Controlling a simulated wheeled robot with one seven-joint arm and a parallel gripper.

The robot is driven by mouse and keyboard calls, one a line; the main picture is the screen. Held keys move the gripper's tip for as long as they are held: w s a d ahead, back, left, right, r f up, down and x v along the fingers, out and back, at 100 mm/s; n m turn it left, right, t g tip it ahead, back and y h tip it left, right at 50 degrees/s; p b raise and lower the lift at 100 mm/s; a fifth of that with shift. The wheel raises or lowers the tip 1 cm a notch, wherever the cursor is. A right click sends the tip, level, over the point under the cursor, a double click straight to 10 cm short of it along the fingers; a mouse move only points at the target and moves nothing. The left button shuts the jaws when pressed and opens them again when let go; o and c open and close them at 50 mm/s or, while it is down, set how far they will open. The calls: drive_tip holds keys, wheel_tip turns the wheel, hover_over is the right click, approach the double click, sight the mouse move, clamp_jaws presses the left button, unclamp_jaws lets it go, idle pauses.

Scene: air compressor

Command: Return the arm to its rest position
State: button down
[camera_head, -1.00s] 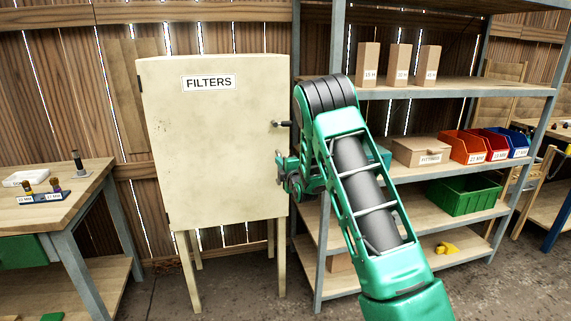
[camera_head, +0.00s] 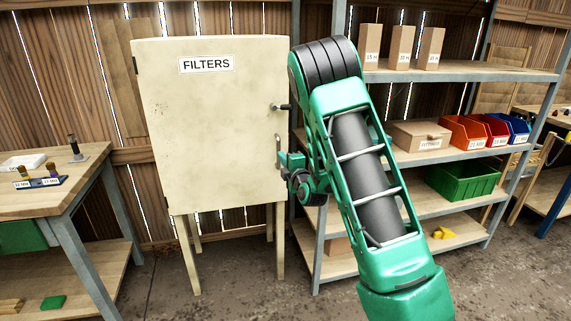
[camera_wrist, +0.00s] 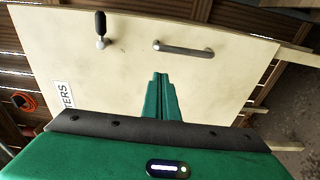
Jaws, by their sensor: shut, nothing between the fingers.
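My green arm rises from the lower right in the head view and bends at a dark ribbed joint. My gripper (camera_head: 281,158) is at the right edge of the cream FILTERS cabinet (camera_head: 210,125), close to its bar handle (camera_head: 278,145). In the wrist view my gripper (camera_wrist: 160,76) is shut, its two green fingers together with nothing between them. The fingers point at the cabinet door (camera_wrist: 130,65). The grey bar handle (camera_wrist: 184,48) lies beyond the tips, apart from them in the picture. The door looks closed.
A black-ended latch (camera_wrist: 100,30) sticks out from the door. A metal shelf unit (camera_head: 455,75) with boxes and bins stands right of the cabinet, behind my arm. A wooden workbench (camera_head: 60,195) is at the left. Bare floor shows in front of the cabinet.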

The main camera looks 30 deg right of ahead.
drive_tip(key=shift+s+a, duration=0.1)
drive_tip(key=shift+s, duration=1.25)
drive_tip(key=s+r+m+g+y, duration=0.1)
drive_tip(key=s+m+g, duration=0.8)
drive_tip(key=s, duration=1.6)
drive_tip(key=s+m+g+y, duration=0.1)
drive_tip(key=s+m+g, duration=0.8)
drive_tip(key=s, duration=1.7)
drive_tip(key=m, duration=0.5)
drive_tip(key=shift+s+r, duration=0.3)
drive_tip(key=shift+r, duration=0.05)
